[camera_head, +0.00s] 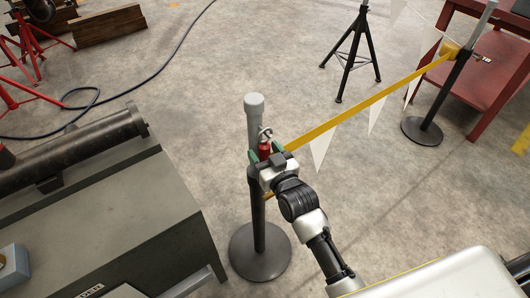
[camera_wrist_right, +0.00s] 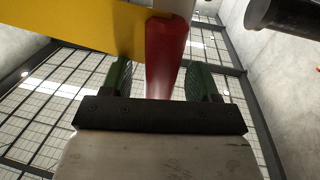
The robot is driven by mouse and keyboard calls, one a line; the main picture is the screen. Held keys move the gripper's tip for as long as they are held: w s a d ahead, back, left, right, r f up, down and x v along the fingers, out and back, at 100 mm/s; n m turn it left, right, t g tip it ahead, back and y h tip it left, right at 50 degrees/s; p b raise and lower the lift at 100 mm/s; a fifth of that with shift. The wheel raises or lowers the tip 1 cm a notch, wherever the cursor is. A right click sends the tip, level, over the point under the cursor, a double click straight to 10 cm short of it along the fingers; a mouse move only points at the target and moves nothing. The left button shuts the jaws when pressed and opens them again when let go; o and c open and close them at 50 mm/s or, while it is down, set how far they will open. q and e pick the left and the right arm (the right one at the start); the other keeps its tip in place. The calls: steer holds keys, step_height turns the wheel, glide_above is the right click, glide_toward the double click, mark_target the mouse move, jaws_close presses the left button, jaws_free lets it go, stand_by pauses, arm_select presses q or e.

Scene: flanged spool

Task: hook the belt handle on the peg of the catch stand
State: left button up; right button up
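The catch stand (camera_head: 258,222) is a dark post with a round base and a grey capped top, upright left of centre in the head view. My right gripper (camera_head: 265,153) is at its upper part, with green-lined fingers on either side of the red belt handle (camera_head: 264,151). A small grey hook (camera_head: 265,133) shows above the handle, close to the post; whether it sits on the peg cannot be told. In the right wrist view the red handle (camera_wrist_right: 165,58) stands between the fingers, with a gap at the left finger. My left gripper is not in view.
The yellow belt (camera_head: 370,104) with white pennants runs from the handle to another post (camera_head: 445,90) at the upper right. A grey bench with a dark pipe (camera_head: 75,155) stands at left. A black tripod (camera_head: 352,55) and red table (camera_head: 490,80) stand farther back.

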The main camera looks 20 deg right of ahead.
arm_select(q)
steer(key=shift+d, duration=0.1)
